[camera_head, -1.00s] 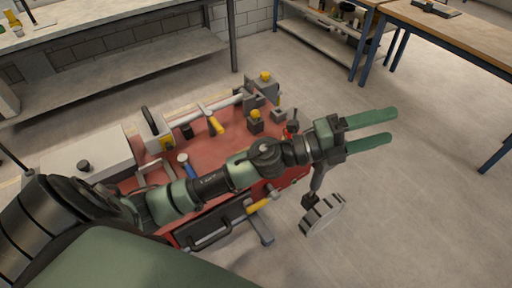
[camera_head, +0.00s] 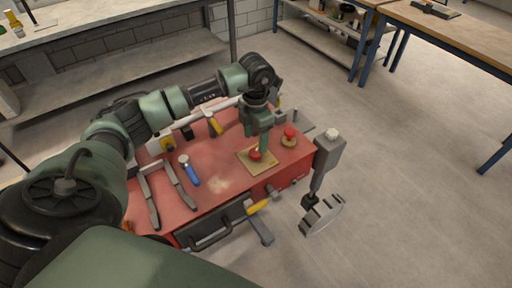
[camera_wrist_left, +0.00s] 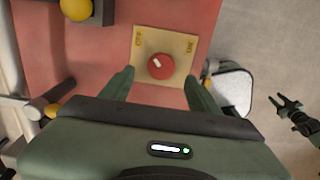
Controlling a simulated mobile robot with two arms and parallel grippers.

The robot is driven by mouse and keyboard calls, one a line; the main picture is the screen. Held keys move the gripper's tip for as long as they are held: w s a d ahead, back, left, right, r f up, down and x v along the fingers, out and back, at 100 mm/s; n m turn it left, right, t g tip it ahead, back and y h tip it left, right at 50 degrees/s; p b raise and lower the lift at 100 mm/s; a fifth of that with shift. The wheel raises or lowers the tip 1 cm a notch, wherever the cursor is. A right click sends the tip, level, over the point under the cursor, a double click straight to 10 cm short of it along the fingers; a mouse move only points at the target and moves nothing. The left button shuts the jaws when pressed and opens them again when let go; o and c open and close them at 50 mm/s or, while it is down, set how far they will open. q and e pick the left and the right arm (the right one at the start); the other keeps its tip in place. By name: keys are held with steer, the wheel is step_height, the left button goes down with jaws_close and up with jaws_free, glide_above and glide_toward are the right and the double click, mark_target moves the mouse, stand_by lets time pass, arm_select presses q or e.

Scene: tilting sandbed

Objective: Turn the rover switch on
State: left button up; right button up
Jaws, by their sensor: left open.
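The rover switch is a round red knob (camera_head: 256,154) on a square yellowish plate (camera_head: 244,157) on the red deck. In the left wrist view the knob (camera_wrist_left: 160,67) has a white mark turned to the upper left, toward the OFF label; ON is on the right of the plate (camera_wrist_left: 180,45). My left gripper (camera_head: 262,146) points down over the knob and partly hides the plate. In the wrist view its open fingers (camera_wrist_left: 159,75) lie either side of the knob, with gaps; contact cannot be told. My right gripper (camera_wrist_left: 288,104) appears at the right, apart and open.
A second red knob (camera_head: 290,132) stands right of the switch. Open floor is at right.

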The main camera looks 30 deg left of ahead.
mark_target(256, 152)
arm_select(q)
step_height(256, 152, down, 4)
steer(key=shift+r+p, duration=0.1)
steer(key=shift+p, duration=0.4)
steer(key=shift+d+f, duration=0.1)
steer(key=shift+f, duration=0.55)
